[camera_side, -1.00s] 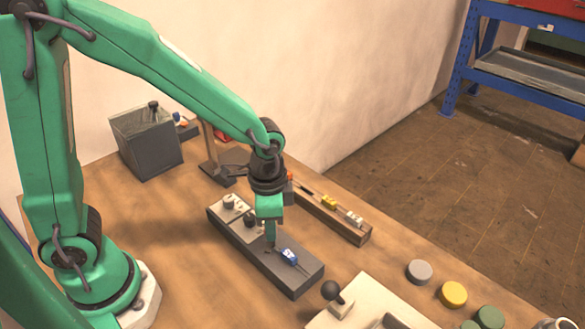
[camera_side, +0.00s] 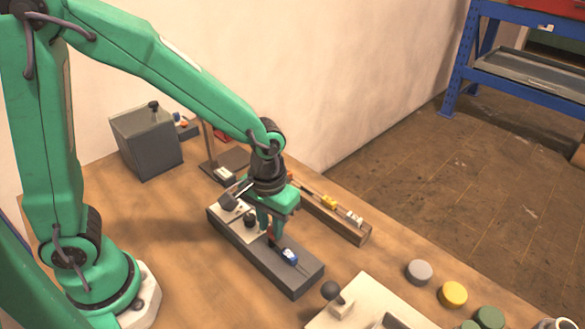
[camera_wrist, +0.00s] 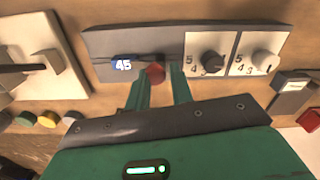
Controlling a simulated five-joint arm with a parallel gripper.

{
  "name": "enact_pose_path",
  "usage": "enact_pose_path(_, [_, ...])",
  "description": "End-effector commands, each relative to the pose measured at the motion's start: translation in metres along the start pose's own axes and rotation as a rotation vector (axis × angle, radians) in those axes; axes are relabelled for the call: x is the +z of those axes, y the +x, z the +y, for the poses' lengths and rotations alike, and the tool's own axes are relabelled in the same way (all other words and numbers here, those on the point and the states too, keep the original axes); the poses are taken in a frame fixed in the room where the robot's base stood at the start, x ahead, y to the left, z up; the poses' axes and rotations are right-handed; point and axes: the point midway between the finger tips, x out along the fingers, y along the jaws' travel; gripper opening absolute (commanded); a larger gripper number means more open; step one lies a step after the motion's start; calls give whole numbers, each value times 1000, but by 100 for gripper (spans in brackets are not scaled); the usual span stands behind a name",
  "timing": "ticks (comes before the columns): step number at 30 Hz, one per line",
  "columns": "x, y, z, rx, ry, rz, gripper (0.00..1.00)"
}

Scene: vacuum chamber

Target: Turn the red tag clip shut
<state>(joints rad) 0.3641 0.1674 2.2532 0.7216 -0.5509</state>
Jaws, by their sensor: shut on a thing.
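The red tag clip (camera_wrist: 155,73) is a small rounded red piece on the dark grey block (camera_wrist: 100,42), between the blue tag and the dial plates. In the side view the clip (camera_side: 271,233) shows as a small reddish bit at my fingertips. My gripper (camera_wrist: 158,78) points down and is shut on the clip, one green finger on each side, partly hiding it. Whether the clip is turned open or shut is unclear.
Behind the block is a wooden rack (camera_side: 335,220) with small parts. A pale panel with a lever (camera_side: 345,300) and several coloured discs (camera_side: 453,293) lie in front.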

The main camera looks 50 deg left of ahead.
Motion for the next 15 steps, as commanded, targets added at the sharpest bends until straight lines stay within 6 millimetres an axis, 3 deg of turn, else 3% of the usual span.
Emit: enact_pose_path(15, [-1, -1, 0, 2, -93, 3, 0])
